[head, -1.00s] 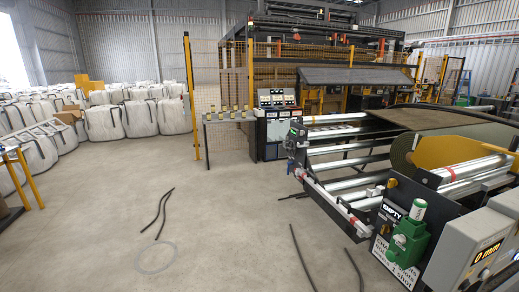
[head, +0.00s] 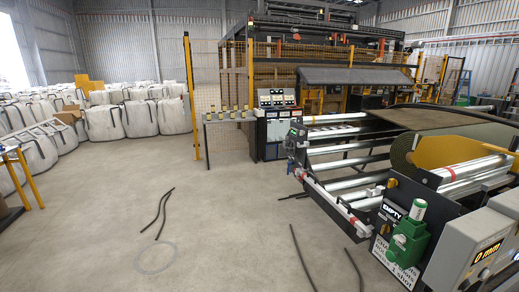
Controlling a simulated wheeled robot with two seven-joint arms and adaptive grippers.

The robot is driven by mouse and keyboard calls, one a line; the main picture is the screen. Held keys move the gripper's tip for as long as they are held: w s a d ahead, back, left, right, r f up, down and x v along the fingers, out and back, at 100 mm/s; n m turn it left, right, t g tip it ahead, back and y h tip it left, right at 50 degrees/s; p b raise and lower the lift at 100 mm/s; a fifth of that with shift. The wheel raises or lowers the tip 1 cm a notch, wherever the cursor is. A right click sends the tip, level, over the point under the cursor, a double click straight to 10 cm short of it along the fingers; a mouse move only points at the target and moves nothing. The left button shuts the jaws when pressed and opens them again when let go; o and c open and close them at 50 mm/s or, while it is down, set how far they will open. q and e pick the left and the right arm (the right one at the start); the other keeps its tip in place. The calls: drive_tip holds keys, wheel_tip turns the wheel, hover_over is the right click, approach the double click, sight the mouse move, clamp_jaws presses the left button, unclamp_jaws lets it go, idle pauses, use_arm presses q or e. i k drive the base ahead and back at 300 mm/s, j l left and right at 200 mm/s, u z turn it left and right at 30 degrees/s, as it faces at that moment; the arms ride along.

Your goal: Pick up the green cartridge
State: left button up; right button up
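A green cartridge (head: 418,210) with a pale label band stands upright in a green holder (head: 406,243) at the lower right. The holder is fixed to the front of the roll-winding machine, beside a sign reading "EMPTY" (head: 393,211). Neither of my grippers shows in the head view, so their state and distance to the cartridge cannot be seen.
A grey box with a "0 mm" display (head: 487,252) sits close right of the holder. The machine's rollers (head: 350,163) lie behind. Dark strips (head: 303,258) and a pale ring (head: 155,257) lie on the floor. The floor (head: 230,220) at centre left is mostly clear.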

sight(420, 206)
drive_tip(key=z, duration=1.35)
